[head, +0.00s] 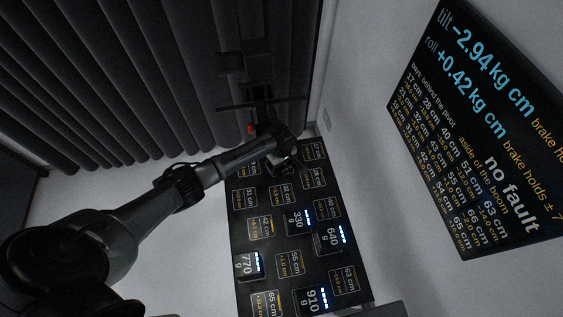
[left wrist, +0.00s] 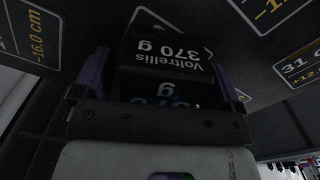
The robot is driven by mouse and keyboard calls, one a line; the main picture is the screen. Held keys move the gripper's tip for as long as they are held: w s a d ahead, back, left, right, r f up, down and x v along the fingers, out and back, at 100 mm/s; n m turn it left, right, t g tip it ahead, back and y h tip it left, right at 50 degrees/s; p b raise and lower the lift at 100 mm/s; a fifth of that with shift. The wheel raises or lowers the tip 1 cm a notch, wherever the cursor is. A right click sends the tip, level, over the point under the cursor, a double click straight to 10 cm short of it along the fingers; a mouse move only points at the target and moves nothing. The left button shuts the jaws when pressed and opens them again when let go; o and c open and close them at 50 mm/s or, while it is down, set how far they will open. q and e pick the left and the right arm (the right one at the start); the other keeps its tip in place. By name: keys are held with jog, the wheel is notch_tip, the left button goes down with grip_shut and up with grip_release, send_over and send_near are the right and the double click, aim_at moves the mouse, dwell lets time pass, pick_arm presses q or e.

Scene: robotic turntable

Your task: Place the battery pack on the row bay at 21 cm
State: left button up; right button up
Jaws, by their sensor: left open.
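A dark battery pack marked Voltrellis 370 g (left wrist: 170,52) sits between the purple-padded fingers of my left gripper (left wrist: 163,82) in the left wrist view. The jaws are open around it. In the head view my left gripper (head: 284,161) is over the far end of the dark bay board (head: 240,262). The arm and gripper cover part of that end, and I cannot read a 21 cm label on the board there. Whether the pack rests fully on the board is hard to tell. My right gripper is not in view.
Packs marked 330 g (head: 297,220), 640 g (head: 331,237), 770 g (head: 248,264) and 910 g (head: 313,299) stand on the board with lit blue lights. The 32 cm bay (head: 286,194) looks empty. A display (head: 480,130) reads tilt -2.94, roll +0.42 kg cm, no fault.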

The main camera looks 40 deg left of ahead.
pick_arm(q)
notch_tip(320, 180, up, 11)
jog(key=shift+r+p, duration=0.1)
jog(key=shift+p, duration=0.45)
jog(key=shift+r, duration=0.55)
